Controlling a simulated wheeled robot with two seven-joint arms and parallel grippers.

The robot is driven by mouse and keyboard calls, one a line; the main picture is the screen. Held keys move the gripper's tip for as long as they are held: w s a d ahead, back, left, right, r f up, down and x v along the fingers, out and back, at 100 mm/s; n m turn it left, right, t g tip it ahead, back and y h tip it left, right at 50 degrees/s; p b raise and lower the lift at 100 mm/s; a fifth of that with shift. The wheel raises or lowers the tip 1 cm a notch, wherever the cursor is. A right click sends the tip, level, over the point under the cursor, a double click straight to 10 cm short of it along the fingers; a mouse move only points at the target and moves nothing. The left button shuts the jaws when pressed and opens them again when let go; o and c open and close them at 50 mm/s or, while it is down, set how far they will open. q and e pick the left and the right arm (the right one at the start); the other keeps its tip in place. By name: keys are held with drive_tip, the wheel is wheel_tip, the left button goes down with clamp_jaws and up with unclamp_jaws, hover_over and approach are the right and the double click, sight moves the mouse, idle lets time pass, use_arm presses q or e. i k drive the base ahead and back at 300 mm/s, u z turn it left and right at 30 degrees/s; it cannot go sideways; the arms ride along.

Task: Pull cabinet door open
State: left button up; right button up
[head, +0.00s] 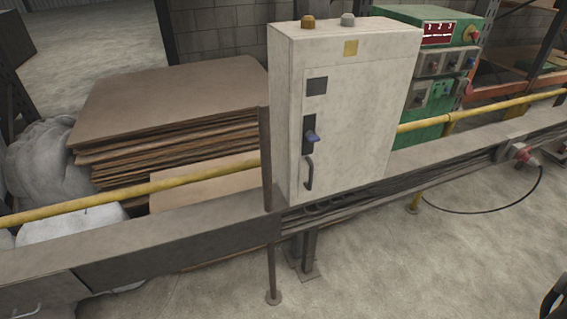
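A pale grey-white cabinet (331,110) stands upright in the middle of the head view, mounted at the metal rail. Its front door (352,125) looks closed. An orange and a grey button sit on top. A dark part at the lower right edge (553,300) may be my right gripper or arm; its fingers cannot be made out. My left gripper is not visible.
A grey metal rail (130,238) and a yellow pipe (150,187) run across the view. Stacked brown sheets (165,100) lie behind at left. A green control box (432,75) stands behind at right. A black cable (500,208) hangs at right. The floor in front is clear.

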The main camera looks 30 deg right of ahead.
sight(350, 90)
drive_tip(key=z, duration=0.5)
drive_tip(key=i, duration=0.85)
drive_tip(key=z, duration=0.9)
